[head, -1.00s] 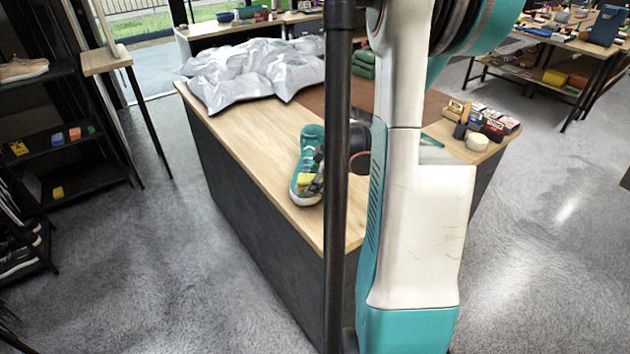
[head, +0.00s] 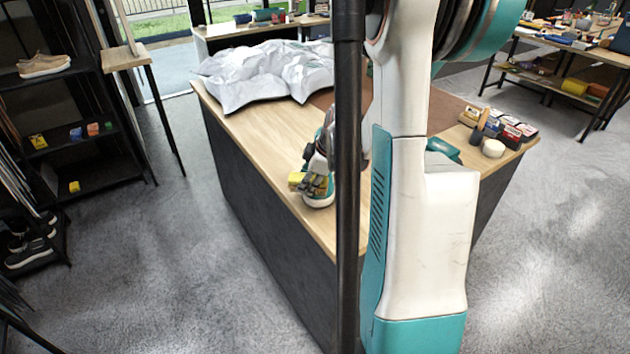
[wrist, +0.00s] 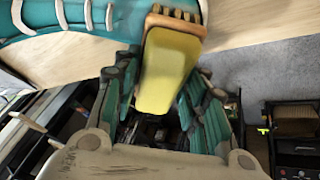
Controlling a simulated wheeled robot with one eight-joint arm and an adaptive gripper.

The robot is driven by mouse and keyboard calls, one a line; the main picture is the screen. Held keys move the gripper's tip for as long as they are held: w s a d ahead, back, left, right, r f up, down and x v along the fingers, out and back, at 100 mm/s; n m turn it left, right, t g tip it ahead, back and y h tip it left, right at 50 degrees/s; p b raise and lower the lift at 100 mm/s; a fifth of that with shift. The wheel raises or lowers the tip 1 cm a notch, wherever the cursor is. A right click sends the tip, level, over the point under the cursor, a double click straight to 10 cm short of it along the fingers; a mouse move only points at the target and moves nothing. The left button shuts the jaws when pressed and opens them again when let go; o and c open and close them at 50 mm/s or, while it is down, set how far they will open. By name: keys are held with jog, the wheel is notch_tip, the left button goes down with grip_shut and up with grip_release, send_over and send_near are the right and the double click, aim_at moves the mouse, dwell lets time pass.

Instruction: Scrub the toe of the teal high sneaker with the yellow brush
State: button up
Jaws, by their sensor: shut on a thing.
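The teal high sneaker (head: 318,199) stands on the near left part of the wooden bench, partly hidden behind my gripper and a dark post in the head view. In the wrist view its teal side, pale sole edge and laces (wrist: 75,14) cross the top left. The yellow brush (wrist: 168,68) is between my gripper's fingers, which are shut on it. In the head view my gripper (head: 318,182) is at the sneaker's near end, with the yellow brush (head: 296,180) showing at its left. In the wrist view the brush's tan edge (wrist: 175,22) lies close by the sneaker; contact is unclear.
Crumpled silver-white sheeting (head: 265,72) covers the far left of the bench (head: 270,125). Small boxes (head: 512,131) and a round pale item (head: 493,148) stand at its right. A shelf rack (head: 80,100) is at the left. Floor is free between rack and bench.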

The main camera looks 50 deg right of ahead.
jog(key=shift+w+a, duration=0.4)
jog(key=shift+w, duration=0.3)
jog(key=shift+s+a+r+p, duration=0.2)
jog(key=shift+r+p, duration=0.45)
jog(key=shift+r, duration=0.3)
jog(key=shift+s+a+r+p, duration=0.1)
jog(key=shift+a+r+p, duration=0.1)
jog(key=shift+r+p, duration=0.65)
jog(key=shift+s+a+r+p, duration=0.15)
jog(key=shift+r+p, duration=0.35)
jog(key=shift+r, duration=0.55)
jog(key=shift+r, duration=0.1)
jog(key=shift+s+a+r+p, duration=0.1)
jog(key=shift+a+r+p, duration=0.1)
jog(key=shift+r+p, duration=0.45)
jog(key=shift+s+a+r+p, duration=0.15)
jog(key=shift+r+p, duration=0.3)
jog(key=shift+r, duration=0.3)
jog(key=shift+w, duration=0.1)
jog(key=shift+f, duration=0.1)
jog(key=f+b, duration=0.2)
jog(key=d+f+b, duration=0.1)
jog(key=f+b, duration=0.1)
jog(key=w+f+b, duration=0.1)
jog(key=f+b, duration=0.1)
jog(key=f, duration=0.1)
jog(key=shift+d, duration=0.25)
